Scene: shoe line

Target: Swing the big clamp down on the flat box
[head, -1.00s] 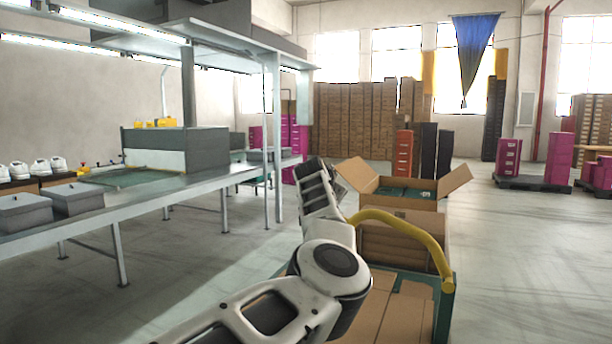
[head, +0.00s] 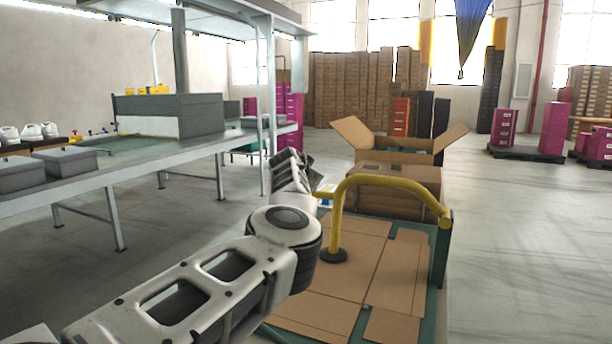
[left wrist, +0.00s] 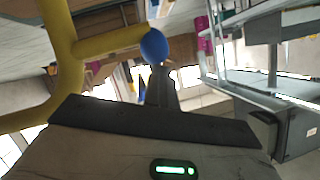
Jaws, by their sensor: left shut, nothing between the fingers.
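In the left wrist view the yellow tube (left wrist: 65,70) has a branch ending in a blue knob (left wrist: 154,46). My left gripper (head: 292,172) is shut and empty, left of the clamp. In the left wrist view its dark fingers (left wrist: 160,85) end just under the knob in the picture; contact is unclear. My right gripper is out of view.
An open carton (head: 395,158) stands behind the clamp. The cart's green frame (head: 442,250) edges the cardboard. A long grey bench (head: 150,172) with grey boxes runs along the left.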

